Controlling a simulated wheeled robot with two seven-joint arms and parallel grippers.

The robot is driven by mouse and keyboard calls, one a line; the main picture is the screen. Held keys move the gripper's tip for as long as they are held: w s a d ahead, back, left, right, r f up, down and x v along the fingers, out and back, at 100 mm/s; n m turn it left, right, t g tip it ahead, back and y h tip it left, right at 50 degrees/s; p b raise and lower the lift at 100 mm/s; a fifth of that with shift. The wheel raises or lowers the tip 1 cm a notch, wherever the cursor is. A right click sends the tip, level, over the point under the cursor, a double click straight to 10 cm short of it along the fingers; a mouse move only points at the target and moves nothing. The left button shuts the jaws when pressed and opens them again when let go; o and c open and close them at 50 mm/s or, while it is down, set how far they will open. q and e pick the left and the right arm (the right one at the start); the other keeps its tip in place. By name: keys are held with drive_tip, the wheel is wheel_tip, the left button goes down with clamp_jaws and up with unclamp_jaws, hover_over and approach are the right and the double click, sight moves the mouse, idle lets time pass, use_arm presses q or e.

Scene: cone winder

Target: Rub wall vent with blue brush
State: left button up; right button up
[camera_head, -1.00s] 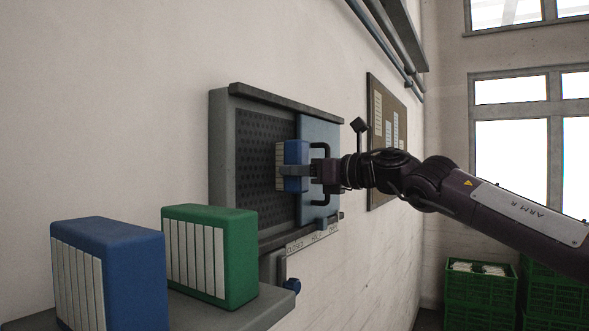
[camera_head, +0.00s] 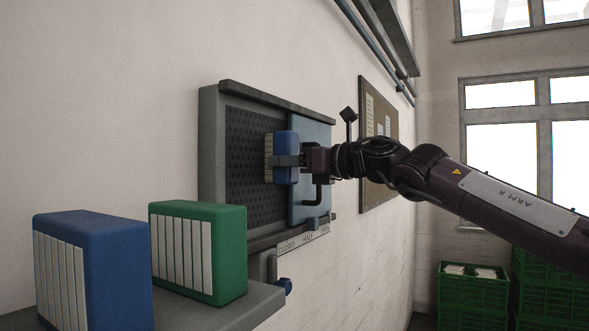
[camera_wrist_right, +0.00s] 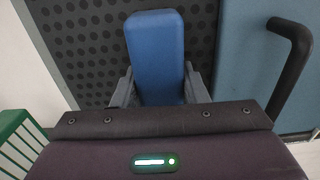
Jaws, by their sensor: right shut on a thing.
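The wall vent (camera_head: 248,187) is a grey frame with a dark perforated panel and a blue sliding plate (camera_head: 310,135) over its right part. My right gripper (camera_head: 285,160) is shut on a blue brush (camera_head: 286,142) with pale bristles facing left. The brush is in front of the perforated panel, close to the plate's left edge; I cannot tell whether its bristles touch the panel. In the right wrist view the blue brush (camera_wrist_right: 156,55) stands between the two fingers, with the perforated panel (camera_wrist_right: 85,40) behind. My left gripper is not in view.
A larger-looking blue brush (camera_head: 125,265) and a green brush (camera_head: 225,250) stand on a grey shelf (camera_head: 262,300) at the lower left. A black handle (camera_wrist_right: 290,60) sticks out from the plate. Green crates (camera_head: 472,290) stand at the lower right.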

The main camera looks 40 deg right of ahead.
drive_tip(key=shift+s+a+r+b, duration=0.1)
drive_tip(key=shift+s+a+b, duration=0.15)
drive_tip(key=shift+a, duration=0.3)
drive_tip(key=shift+s+a+b, duration=0.1)
drive_tip(key=shift+s+a, duration=0.1)
drive_tip(key=shift+a, duration=0.3)
drive_tip(key=shift+s+a+b, duration=0.25)
drive_tip(key=shift+a+b, duration=0.3)
drive_tip(key=shift+a, duration=0.15)
drive_tip(key=shift+s+a+b, duration=0.15)
drive_tip(key=shift+s+a, duration=0.1)
drive_tip(key=shift+a, duration=0.35)
drive_tip(key=shift+s+a+b, duration=0.15)
drive_tip(key=shift+s+a, duration=0.05)
drive_tip(key=shift+a, duration=0.35)
drive_tip(key=shift+s+a+b, duration=0.25)
drive_tip(key=shift+a+b, duration=0.05)
drive_tip(key=shift+a, duration=0.2)
drive_tip(key=shift+s+a+b, duration=0.15)
drive_tip(key=shift+s+a, duration=0.1)
drive_tip(key=shift+a, duration=0.4)
drive_tip(key=shift+s+a+b, duration=0.15)
drive_tip(key=shift+s+a, duration=0.1)
drive_tip(key=shift+a, duration=0.35)
